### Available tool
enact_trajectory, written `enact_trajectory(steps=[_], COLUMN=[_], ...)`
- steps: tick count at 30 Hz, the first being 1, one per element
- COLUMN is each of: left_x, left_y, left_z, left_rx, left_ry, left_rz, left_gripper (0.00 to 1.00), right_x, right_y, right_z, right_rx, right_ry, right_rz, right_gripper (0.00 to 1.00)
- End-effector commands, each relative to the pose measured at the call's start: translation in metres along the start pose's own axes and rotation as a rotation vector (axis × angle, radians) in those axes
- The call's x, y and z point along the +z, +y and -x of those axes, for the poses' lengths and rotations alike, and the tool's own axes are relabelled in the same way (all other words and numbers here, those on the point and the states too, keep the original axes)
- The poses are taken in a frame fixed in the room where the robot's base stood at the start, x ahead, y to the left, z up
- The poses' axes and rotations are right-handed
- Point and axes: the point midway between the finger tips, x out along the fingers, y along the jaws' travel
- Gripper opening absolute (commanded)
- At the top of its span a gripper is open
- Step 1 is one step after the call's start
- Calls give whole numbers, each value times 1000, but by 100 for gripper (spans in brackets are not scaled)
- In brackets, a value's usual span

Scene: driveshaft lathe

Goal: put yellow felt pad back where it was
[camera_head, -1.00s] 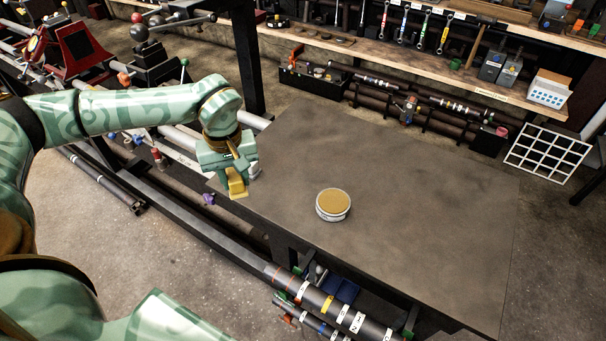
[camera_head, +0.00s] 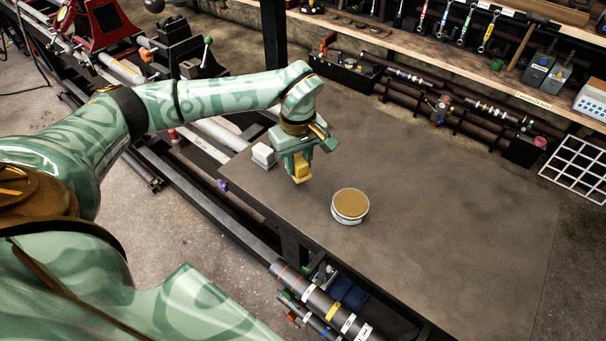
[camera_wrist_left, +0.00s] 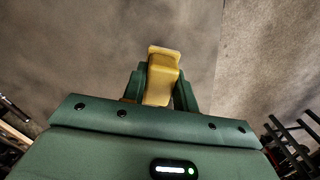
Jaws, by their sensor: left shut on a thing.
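The yellow felt pad (camera_head: 302,173) is held between the fingers of my left gripper (camera_head: 300,165), which is shut on it above the grey table. The pad also shows in the left wrist view (camera_wrist_left: 161,78), sticking out past the fingertips of the left gripper (camera_wrist_left: 161,88), with bare table surface beyond it. A round white tin with a tan top (camera_head: 350,205) stands on the table to the right of the pad. A small white block (camera_head: 263,154) sits near the table's left edge, left of the gripper. My right gripper is not in view.
The grey table (camera_head: 450,220) is bare on its right and far parts. A dark toolbox (camera_head: 345,70) and dark bars lie along the far side, below a wooden shelf. A white grid rack (camera_head: 575,168) stands at the far right. Striped shafts (camera_head: 325,305) lie below the near edge.

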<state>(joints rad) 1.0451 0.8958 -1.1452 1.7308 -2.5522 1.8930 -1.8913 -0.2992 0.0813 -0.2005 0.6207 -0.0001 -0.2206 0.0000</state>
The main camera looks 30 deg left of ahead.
Motion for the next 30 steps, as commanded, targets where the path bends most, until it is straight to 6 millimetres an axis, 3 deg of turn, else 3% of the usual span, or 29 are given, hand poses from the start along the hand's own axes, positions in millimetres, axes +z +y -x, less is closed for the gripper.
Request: enact_trajectory(steps=[9, 19, 20, 22, 30], left_x=[6, 5, 5, 5, 5], left_y=[6, 6, 6, 6, 6], left_z=[-42, -42, -42, -42, -41], left_rx=[-3, 0, 0, 0, 0], left_ry=[-2, 1, 1, 1, 0], left_rz=[1, -1, -1, -1, -1], left_gripper=[7, 7, 34, 50, 50], right_x=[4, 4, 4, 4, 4], right_y=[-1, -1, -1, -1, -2], right_z=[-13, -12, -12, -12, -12], right_rx=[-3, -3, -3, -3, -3], right_ry=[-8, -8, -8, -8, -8], right_rz=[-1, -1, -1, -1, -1], right_gripper=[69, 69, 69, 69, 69])
